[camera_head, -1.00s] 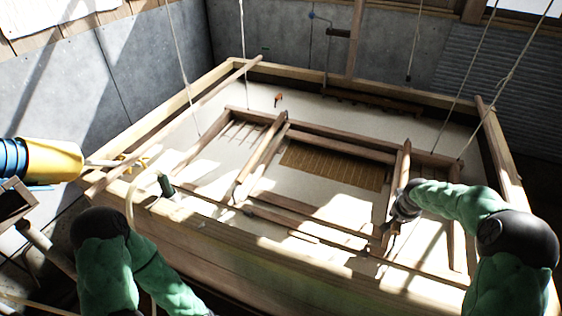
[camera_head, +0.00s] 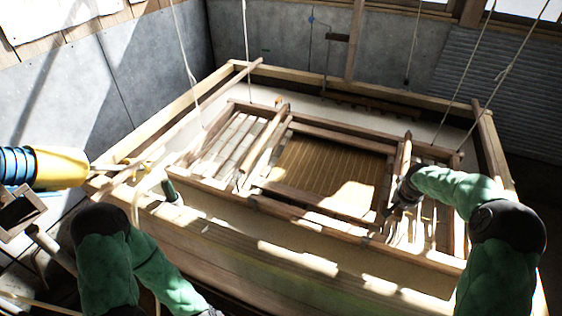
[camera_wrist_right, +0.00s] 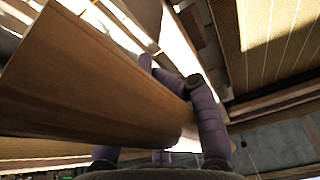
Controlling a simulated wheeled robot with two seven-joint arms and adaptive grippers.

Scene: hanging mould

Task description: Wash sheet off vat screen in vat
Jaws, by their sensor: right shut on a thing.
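The vat (camera_head: 225,245) is a large pale wooden box holding whitish liquid. The vat screen (camera_head: 330,165), a tan slatted mat, lies in a brown wooden frame (camera_head: 320,132) hung by ropes over the vat. The frame and its slats show clear of the liquid, with sunlit patches on the mat. My right gripper (camera_head: 398,203) is shut on the frame's right wooden bar (camera_head: 403,160). In the right wrist view the purple fingers (camera_wrist_right: 185,95) close around the bar (camera_wrist_right: 90,85), with the mat (camera_wrist_right: 270,45) at upper right.
Ropes (camera_head: 187,60) hang at the left and right of the frame. A yellow and blue object (camera_head: 50,167) sits at the left beside the vat. A small green item (camera_head: 172,192) is at the vat's front left rim. Grey walls close in behind.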

